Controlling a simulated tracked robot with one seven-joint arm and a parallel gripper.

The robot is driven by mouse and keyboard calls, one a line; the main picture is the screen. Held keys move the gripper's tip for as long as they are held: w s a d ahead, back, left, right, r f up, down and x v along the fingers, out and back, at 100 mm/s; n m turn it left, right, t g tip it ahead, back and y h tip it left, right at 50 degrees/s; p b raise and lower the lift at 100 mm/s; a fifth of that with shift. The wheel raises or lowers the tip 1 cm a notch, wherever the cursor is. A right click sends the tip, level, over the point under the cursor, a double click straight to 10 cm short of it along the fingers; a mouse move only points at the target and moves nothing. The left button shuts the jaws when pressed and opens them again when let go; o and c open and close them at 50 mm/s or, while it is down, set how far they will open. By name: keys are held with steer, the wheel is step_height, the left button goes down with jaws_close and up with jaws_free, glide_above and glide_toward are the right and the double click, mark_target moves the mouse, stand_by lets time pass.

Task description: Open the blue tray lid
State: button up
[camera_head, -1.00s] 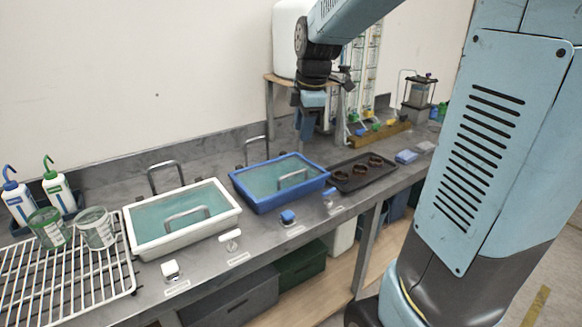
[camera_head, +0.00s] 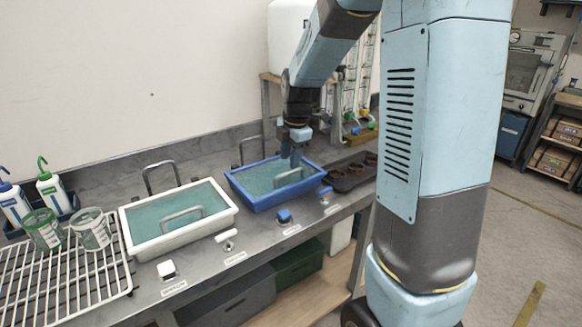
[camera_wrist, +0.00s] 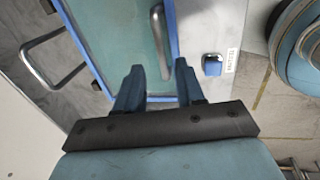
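The blue tray (camera_head: 258,203) sits on the grey bench, with a greenish translucent lid (camera_head: 262,178) across its top. The lid carries a metal bar handle (camera_head: 289,177). My gripper (camera_head: 295,160) hangs over the back right part of the tray, pointing down, near the handle. In the wrist view my gripper (camera_wrist: 160,80) has its two fingers apart with nothing between them. The lid handle (camera_wrist: 160,40) lies ahead of the fingertips, and the blue rim (camera_wrist: 90,50) shows beside it. Whether the fingers touch the lid cannot be told.
A white tray (camera_head: 136,240) with a similar lid stands to the left. A metal loop (camera_head: 252,150) rises behind the blue tray. A blue knob (camera_head: 284,215) sits in front of it. A dark tray (camera_head: 349,178) with brown rings is at right, partly hidden by my arm.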

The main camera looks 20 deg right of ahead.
mark_target(289, 173)
steer(key=shift+w+a+f, duration=0.1)
steer(key=shift+w+f, duration=0.1)
steer(key=shift+f, duration=0.9)
steer(key=shift+w+f, duration=0.2)
steer(key=shift+f, duration=0.85)
steer(key=shift+c, duration=0.5)
steer(key=shift+r, duration=0.1)
jaws_close()
